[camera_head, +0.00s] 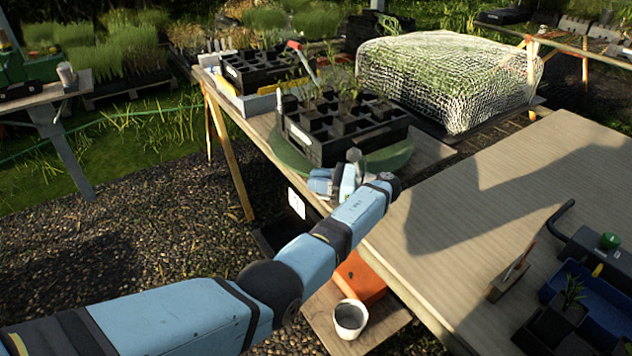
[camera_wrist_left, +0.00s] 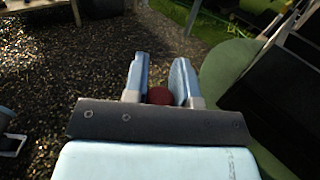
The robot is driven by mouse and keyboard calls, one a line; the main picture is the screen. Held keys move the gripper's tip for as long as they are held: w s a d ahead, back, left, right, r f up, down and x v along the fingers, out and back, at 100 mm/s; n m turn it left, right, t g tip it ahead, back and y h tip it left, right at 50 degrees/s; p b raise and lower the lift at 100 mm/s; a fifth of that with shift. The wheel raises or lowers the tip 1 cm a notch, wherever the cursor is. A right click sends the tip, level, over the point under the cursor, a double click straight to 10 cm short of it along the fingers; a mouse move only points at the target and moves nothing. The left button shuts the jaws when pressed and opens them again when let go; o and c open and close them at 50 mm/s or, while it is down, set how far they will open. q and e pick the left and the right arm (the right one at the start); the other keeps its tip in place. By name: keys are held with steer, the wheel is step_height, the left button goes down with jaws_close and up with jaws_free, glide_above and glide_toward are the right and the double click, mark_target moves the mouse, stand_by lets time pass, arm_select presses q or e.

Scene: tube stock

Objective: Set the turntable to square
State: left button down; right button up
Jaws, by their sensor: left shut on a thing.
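The turntable (camera_head: 392,160) is a round green disc on the wooden bench, and its rim also shows in the left wrist view (camera_wrist_left: 222,78). A black tray with cells and seedlings (camera_head: 335,150) stands on it. The tray looks a little askew to the bench edges; the exact angle is hard to judge. My left gripper (camera_head: 338,182) is at the near rim of the turntable. In the left wrist view its two fingers (camera_wrist_left: 160,72) are shut on a dark red knob (camera_wrist_left: 160,96). How the knob joins the disc is hidden. My right gripper is not in view.
Another black tray (camera_head: 262,70) stands behind at the left, and a net-covered block of plants (camera_head: 450,75) at the right. A wide wooden table (camera_head: 490,190) lies close on the right, mostly bare. A white pot (camera_head: 350,318) stands below.

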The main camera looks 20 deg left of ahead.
arm_select(q)
steer(key=shift+s+d+f, duration=0.1)
steer(key=shift+d+f, duration=0.05)
steer(key=shift+d, duration=0.05)
steer(key=c, duration=1)
jaws_free()
steer(key=shift+d, duration=0.15)
steer(key=shift+o, duration=0.2)
steer(key=shift+r, duration=0.2)
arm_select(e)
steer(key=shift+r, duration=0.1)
arm_select(q)
steer(key=shift+r+p, duration=0.3)
steer(key=shift+r, duration=0.05)
step_height(320, 180, up, 19)
steer(key=p, duration=0.6)
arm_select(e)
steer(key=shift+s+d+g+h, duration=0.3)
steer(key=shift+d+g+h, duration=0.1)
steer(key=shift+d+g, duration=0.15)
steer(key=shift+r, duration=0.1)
